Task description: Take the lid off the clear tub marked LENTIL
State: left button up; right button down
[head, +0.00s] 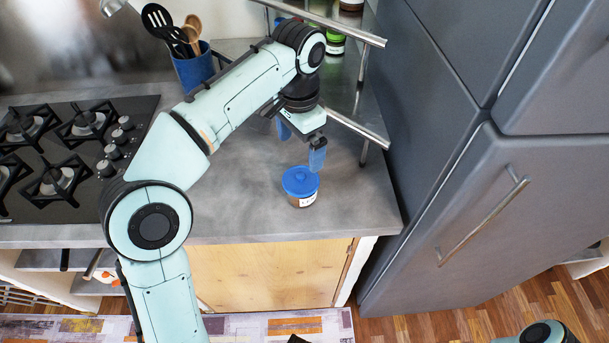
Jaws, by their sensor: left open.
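A small clear tub (303,200) with brown contents and a white label stands upright on the grey counter. The label is too small to read. A blue lid (300,180) with a raised knob sits on top of it. My left gripper (301,145) is open and empty, with blue fingers, above and a little behind the lid. It looks apart from the lid. My right gripper is not in view; only a bit of my right arm shows at the bottom right.
A gas hob (70,150) lies to the left. A blue utensil pot (193,70) stands at the back. A metal rack (357,128) with jars is behind my gripper, close by. A grey fridge (480,200) rises on the right. The counter (240,205) left of the tub is clear.

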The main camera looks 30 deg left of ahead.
pick_arm(q)
jog(key=b, duration=0.1)
send_over(301, 174)
jog(key=f, duration=0.4)
jog(key=shift+s+f, duration=0.2)
jog(key=shift+s, duration=0.1)
jog(key=shift+w+f+b, duration=0.15)
jog(key=shift+f+b, duration=0.25)
jog(key=shift+f, duration=1)
jog(key=shift+w+f+b, duration=0.1)
jog(key=shift+f+b, duration=0.25)
jog(key=shift+f, duration=1)
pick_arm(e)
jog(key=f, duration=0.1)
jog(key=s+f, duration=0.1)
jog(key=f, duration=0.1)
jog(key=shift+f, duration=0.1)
pick_arm(q)
jog(key=c, duration=0.6)
